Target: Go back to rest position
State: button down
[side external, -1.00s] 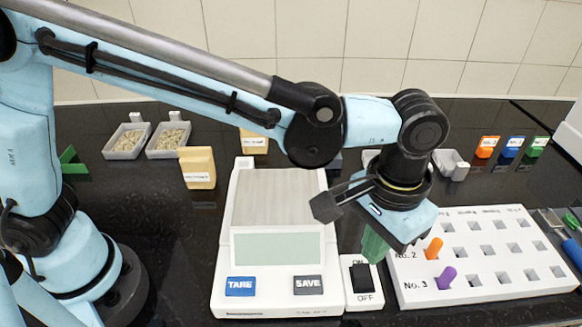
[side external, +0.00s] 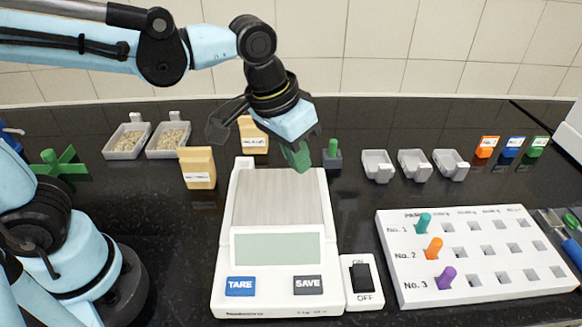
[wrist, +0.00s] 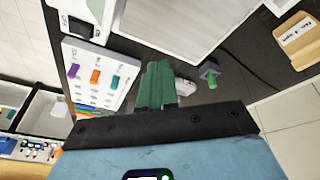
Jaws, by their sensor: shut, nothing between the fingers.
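My gripper (side external: 299,158) has green fingers that are shut with nothing between them. In the side external view it hangs tilted above the back of the scale's metal plate, clear of it. The shut green fingers also show in the wrist view (wrist: 157,84). The white scale (side external: 276,303) with TARE and SAVE buttons stands below. The white ON/OFF switch box (side external: 363,295) is to its right. The white peg board (side external: 490,290) holds a teal peg (side external: 423,223), an orange peg (side external: 433,247) and a purple peg (side external: 446,276).
Behind the scale are a dark block with a green peg (side external: 332,156) and tan packets (side external: 197,168). Two trays of grains (side external: 127,142) stand at the back left, and small grey trays (side external: 377,167) at the back right.

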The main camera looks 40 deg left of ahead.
jog(key=s+a+f+n+t+y, duration=0.1)
jog(key=s+a+t, duration=0.2)
jog(key=a, duration=1.1)
jog(key=shift+s+f+n+t, duration=0.3)
jog(key=shift+s+f, duration=0.05)
jog(key=shift+s, duration=0.35)
